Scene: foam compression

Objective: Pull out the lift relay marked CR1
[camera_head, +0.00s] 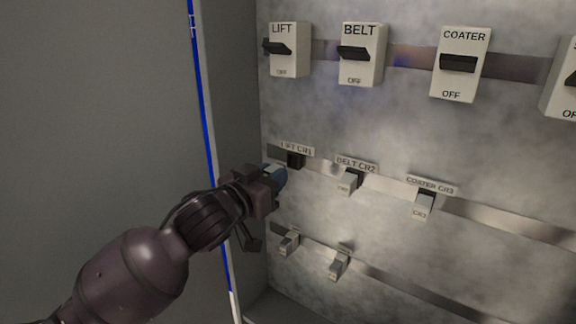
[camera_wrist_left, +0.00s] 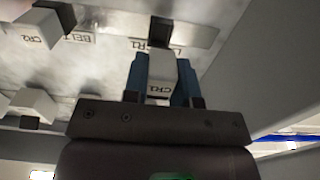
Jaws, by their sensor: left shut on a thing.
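The lift relay CR1 (camera_wrist_left: 159,89) is a pale block with its CR1 marking showing in the left wrist view. My left gripper (camera_head: 278,177) is shut on it, with one blue finger on each side. Its dark socket (camera_head: 295,160) sits under the LIFT CR1 label (camera_head: 291,149) on the upper relay rail. In the left wrist view the socket (camera_wrist_left: 160,31) is just beyond the relay, in line with it. I cannot tell whether the relay still touches the socket. In the head view the gripper hides most of the relay. My right gripper is not in view.
Relays CR2 (camera_head: 349,183) and CR3 (camera_head: 423,204) sit to the right on the same rail. Two more relays (camera_head: 289,242) (camera_head: 339,264) are on the lower rail. LIFT (camera_head: 289,62), BELT and COATER switches are above. The grey cabinet side wall (camera_head: 232,100) is close on the left.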

